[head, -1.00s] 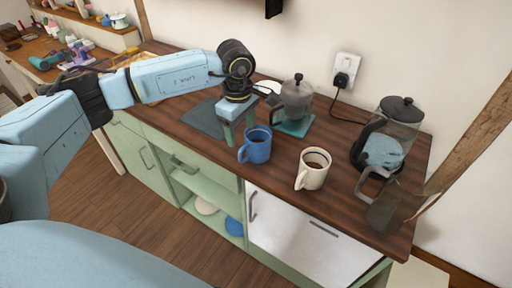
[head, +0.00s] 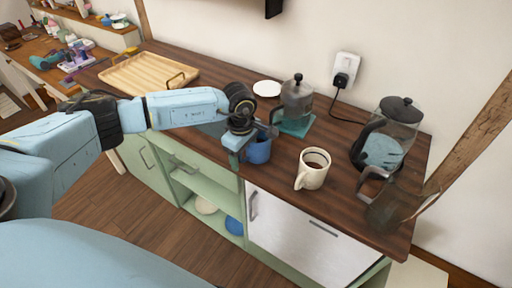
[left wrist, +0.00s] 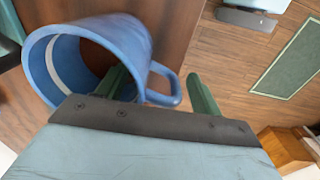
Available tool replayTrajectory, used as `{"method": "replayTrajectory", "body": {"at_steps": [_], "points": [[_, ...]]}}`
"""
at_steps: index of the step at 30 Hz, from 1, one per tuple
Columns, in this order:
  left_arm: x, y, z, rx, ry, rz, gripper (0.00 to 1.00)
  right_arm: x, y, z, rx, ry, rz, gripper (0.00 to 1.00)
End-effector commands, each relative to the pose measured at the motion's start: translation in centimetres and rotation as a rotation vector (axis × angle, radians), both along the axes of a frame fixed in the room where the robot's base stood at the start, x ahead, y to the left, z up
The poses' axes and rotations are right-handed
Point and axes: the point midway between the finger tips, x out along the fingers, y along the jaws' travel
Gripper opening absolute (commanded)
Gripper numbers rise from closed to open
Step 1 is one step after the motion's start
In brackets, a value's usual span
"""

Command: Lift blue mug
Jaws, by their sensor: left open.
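The blue mug (head: 259,150) stands upright on the dark wooden counter, partly hidden behind my left gripper (head: 240,150). In the left wrist view the mug (left wrist: 137,35) is close, with its mouth towards the camera. My left gripper (left wrist: 160,78) is open there, with its two green fingers apart. The mug's handle (left wrist: 171,88) lies in the gap between them. One finger overlaps the mug's rim and wall; I cannot tell if it touches. My right gripper is out of view.
A cream mug (head: 313,168) with dark contents stands to the right. A wooden tray (head: 148,75) lies at the back left. The counter's front edge is close.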

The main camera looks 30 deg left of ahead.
Motion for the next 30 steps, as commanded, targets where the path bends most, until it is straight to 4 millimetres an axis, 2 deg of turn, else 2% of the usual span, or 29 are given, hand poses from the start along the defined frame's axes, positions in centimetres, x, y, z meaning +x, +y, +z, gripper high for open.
{"method": "replayTrajectory", "body": {"at_steps": [2, 15, 30], "points": [[0.00, -0.01, 0.02, 0.000, 0.000, 0.000, 0.60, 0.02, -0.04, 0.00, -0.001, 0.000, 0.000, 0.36], [0.02, 0.00, 0.07, 0.000, 0.000, 0.000, 0.02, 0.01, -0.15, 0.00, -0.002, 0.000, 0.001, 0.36], [0.11, -0.03, 0.85, -0.001, -0.003, 0.000, 0.00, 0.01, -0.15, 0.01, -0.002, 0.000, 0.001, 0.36]]}}
